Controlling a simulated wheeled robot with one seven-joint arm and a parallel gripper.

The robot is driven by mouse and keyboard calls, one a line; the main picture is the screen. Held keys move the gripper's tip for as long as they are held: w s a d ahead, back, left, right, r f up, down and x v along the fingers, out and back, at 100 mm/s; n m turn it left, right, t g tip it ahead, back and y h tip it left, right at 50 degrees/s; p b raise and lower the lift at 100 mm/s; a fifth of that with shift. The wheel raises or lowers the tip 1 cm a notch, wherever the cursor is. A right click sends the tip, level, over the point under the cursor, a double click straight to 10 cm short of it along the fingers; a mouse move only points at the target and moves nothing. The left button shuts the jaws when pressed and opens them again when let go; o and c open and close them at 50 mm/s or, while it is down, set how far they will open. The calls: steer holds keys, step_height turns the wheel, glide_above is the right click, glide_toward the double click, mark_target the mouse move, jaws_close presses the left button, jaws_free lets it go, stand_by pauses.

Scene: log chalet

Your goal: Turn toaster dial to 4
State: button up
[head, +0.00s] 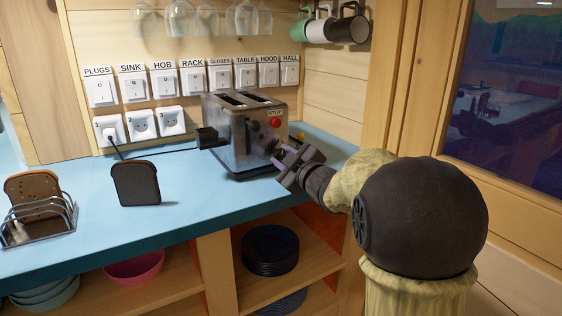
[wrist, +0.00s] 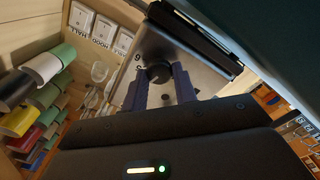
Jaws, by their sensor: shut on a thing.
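The metal toaster (head: 240,140) stands on the blue counter with two slots on top and a red button marked STOP (head: 276,122) on its right-hand end. My gripper (head: 282,158) reaches that end from the right. In the wrist view my gripper (wrist: 160,78) has a finger on each side of the dark round dial (wrist: 158,74) and is shut on it. A digit that looks like a 6 or 9 shows on the toaster face (wrist: 138,57) beside the dial. The dial's pointer and the other marks cannot be read. In the head view my gripper hides the dial.
A dark slice of toast (head: 136,184) stands on the blue counter (head: 90,215), left of the toaster. A toast rack (head: 45,222) holds bread at far left. Labelled wall switches (head: 190,82) line the back wall. Mugs (head: 346,28) and glasses (head: 180,18) hang above.

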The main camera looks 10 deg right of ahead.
steer(key=shift+r, duration=0.1)
stand_by(0.3)
steer(key=o, duration=1)
steer(key=p+v, duration=0.2)
steer(key=v, duration=1.5)
steer(key=shift+s, duration=0.2)
